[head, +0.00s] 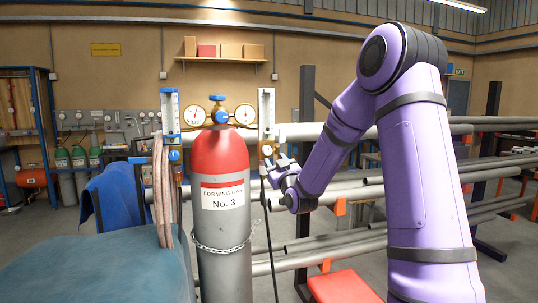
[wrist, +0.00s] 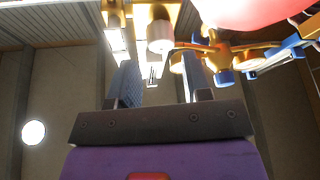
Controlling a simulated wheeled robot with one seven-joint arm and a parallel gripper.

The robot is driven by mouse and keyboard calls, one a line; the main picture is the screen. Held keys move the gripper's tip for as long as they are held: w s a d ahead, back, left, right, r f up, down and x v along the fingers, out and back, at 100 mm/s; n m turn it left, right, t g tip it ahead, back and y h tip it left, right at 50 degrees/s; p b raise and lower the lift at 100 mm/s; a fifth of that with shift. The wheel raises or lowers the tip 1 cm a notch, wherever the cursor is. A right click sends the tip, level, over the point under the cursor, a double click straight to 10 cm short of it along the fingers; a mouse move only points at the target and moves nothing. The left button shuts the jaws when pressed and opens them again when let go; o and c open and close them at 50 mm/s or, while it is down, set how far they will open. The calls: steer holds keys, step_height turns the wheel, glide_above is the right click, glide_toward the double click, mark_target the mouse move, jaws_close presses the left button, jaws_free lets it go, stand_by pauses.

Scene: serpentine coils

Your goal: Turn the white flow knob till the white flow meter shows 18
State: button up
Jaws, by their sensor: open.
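The white flow meter (head: 266,108) stands upright to the right of the red-topped gas cylinder in the head view; its reading is too small to make out. The white flow knob (head: 267,150) sits below it on a brass block. My gripper (head: 276,166) is open just below and right of this knob. In the wrist view the white knob (wrist: 160,36) appears beyond the fingertips, roughly between the two fingers of my gripper (wrist: 157,68). The fingers look apart from the knob; I cannot tell the exact gap.
The cylinder (head: 222,210) carries a brass regulator with two gauges (head: 244,114). A blue flow meter (head: 170,110) with a blue knob (head: 174,155) is on the left. Pipe racks (head: 320,203) lie behind my arm. A dark hose hangs below the white knob.

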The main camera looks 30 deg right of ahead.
mark_target(269, 153)
steer(key=x, duration=0.5)
steer(key=shift+w+r, duration=0.1)
steer(key=shift+w, duration=0.2)
steer(key=c, duration=0.6)
